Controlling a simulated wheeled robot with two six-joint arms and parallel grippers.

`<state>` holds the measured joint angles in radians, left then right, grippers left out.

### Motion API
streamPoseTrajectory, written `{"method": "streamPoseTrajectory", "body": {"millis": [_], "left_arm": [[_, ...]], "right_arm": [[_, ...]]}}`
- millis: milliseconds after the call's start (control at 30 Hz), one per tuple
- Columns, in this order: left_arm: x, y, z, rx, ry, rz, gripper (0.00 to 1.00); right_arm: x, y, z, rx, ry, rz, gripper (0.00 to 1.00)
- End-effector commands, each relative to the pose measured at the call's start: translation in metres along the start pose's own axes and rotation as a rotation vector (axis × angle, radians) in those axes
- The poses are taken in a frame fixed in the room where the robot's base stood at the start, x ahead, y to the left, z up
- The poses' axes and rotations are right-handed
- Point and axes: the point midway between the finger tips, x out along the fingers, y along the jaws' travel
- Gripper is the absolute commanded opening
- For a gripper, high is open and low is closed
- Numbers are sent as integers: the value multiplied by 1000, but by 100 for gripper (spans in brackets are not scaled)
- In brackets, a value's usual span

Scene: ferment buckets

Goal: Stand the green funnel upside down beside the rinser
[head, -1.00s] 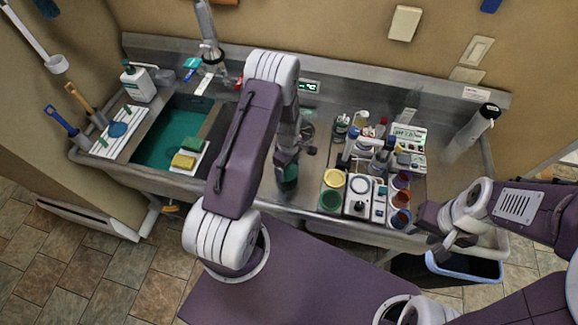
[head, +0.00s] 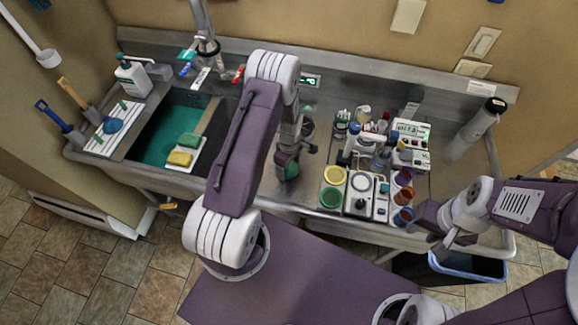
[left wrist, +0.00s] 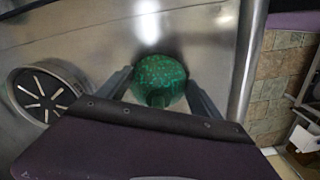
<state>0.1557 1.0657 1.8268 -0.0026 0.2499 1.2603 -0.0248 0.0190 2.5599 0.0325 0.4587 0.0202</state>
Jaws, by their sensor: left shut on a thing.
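The green funnel (left wrist: 160,74) is between the fingers of my left gripper (left wrist: 160,86) in the left wrist view, with its narrow part toward the camera. The gripper is shut on it. In the head view the rinser (head: 308,128) is partly hidden by my left arm. My right gripper (head: 443,238) hangs at the counter's right front; its jaws are unclear.
A sink (head: 160,137) with sponges on a small board lies to the left. To the right stand a yellow-topped jar (head: 335,176), several bottles and a meter (head: 411,130). Bare steel counter (left wrist: 95,42) surrounds the funnel; its front edge (left wrist: 245,60) is close by.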

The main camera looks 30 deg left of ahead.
Motion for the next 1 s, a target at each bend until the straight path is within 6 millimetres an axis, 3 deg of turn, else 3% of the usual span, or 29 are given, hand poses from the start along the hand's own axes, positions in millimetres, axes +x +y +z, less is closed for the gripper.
{"method": "streamPoseTrajectory", "body": {"millis": [667, 700, 767, 1000], "left_arm": [[11, 0, 0, 0, 0, -1, 37], [10, 0, 0, 0, 0, -1, 83], [10, 0, 0, 0, 0, -1, 100], [10, 0, 0, 0, 0, -1, 100]], "right_arm": [[9, 0, 1, 0, 0, 0, 36], [8, 0, 1, 0, 0, 0, 36], [8, 0, 1, 0, 0, 0, 36], [8, 0, 1, 0, 0, 0, 36]]}}
